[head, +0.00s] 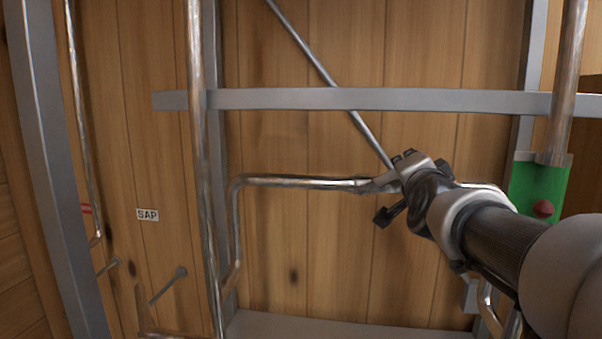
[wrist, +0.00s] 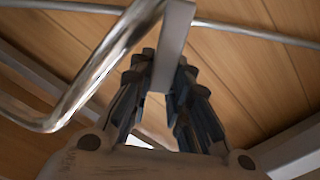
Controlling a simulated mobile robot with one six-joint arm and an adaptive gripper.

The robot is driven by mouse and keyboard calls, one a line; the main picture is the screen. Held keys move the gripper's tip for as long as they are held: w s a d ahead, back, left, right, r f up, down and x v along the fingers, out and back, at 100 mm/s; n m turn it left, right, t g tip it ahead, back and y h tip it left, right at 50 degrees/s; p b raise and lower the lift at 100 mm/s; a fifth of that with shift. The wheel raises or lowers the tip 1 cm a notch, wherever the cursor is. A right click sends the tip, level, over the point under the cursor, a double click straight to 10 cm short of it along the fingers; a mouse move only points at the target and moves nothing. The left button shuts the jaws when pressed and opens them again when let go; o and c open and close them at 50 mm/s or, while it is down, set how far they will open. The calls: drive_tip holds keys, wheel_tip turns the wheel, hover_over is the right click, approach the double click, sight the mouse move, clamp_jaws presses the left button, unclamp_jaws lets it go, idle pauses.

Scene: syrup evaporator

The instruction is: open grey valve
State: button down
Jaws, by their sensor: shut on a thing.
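The grey valve's flat grey handle (wrist: 173,48) stands between my fingers in the wrist view, beside a shiny bent pipe. My gripper (wrist: 162,80) is shut on this handle, with a dark finger on each side. In the head view my gripper (head: 392,188) reaches in from the right to the horizontal pipe (head: 300,182). My gripper hides most of the valve there, and its body cannot be made out.
A grey frame bar (head: 350,99) crosses above my gripper, with metal uprights at both sides. A green box with a red knob (head: 543,208) is at the right. A lever (head: 167,285) and a SAP label (head: 147,215) are at the lower left. Wooden planks stand behind.

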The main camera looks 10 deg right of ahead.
drive_tip(key=shift+d+f+m+b, duration=0.15)
drive_tip(key=shift+f+m+b, duration=0.2)
drive_tip(key=shift+m+b, duration=0.15)
drive_tip(key=c, duration=1.5)
unclamp_jaws()
drive_tip(key=shift+s, duration=0.1)
drive_tip(key=shift+v, duration=3.95)
drive_tip(key=shift+c, duration=0.2)
